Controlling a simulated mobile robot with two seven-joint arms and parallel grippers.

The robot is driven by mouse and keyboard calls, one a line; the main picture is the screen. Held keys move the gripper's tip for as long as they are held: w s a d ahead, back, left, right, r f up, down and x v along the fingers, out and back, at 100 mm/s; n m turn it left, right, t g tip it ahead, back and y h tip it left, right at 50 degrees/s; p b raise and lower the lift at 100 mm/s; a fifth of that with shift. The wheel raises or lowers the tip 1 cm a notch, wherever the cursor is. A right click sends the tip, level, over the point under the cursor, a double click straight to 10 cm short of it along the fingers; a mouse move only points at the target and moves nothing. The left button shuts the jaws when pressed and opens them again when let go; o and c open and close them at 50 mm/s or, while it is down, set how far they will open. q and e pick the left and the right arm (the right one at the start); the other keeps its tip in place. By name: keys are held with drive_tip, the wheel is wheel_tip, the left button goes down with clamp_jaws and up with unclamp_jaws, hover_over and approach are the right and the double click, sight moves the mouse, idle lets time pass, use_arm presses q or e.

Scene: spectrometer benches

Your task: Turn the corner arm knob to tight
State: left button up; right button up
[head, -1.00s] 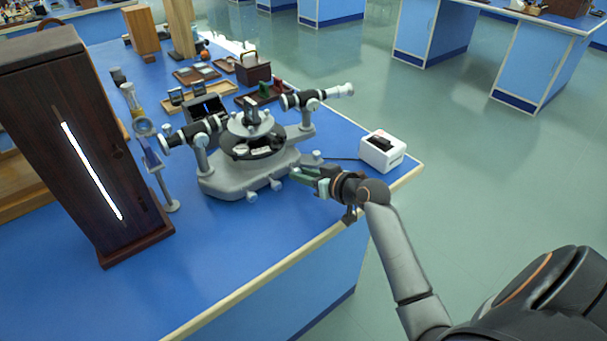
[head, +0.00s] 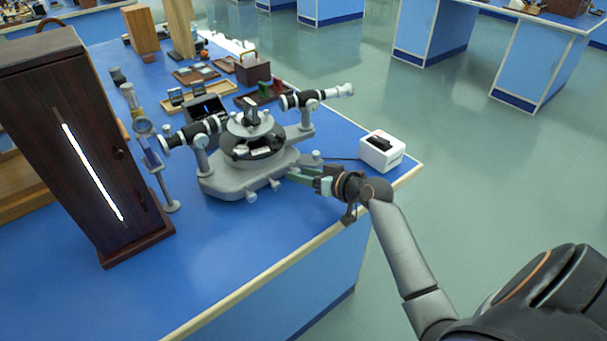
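The grey spectrometer (head: 225,182) stands on the blue bench, with a round dark table in its middle and two telescope-like tubes on posts. Small pale knobs stick out along its front edge, one at the front (head: 251,196) and another to its right (head: 275,184). A further pale knob (head: 316,156) sits at the right corner of the base. I cannot tell which is the corner arm knob. My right gripper (head: 293,174) has its greenish fingers at the right front edge of the base, just below that corner; its fingertips' gap and any contact are unclear. My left gripper is not in view.
A white box with a dark top (head: 382,151) stands close behind my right gripper, near the bench corner. A tall dark wooden lamp housing (head: 85,150) with a bright slit stands left. Trays and small parts lie behind. The front bench strip is clear.

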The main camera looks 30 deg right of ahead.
drive_tip(key=shift+o, duration=0.3)
drive_tip(key=shift+s, duration=0.1)
drive_tip(key=shift+s+d+r, duration=0.1)
drive_tip(key=shift+s+r, duration=0.05)
drive_tip(key=shift+s, duration=0.15)
drive_tip(key=v, duration=1.1)
drive_tip(key=shift+s+d+r, duration=0.1)
drive_tip(key=shift+s+r, duration=0.05)
drive_tip(key=shift+s, duration=0.2)
drive_tip(key=shift+s, duration=0.1)
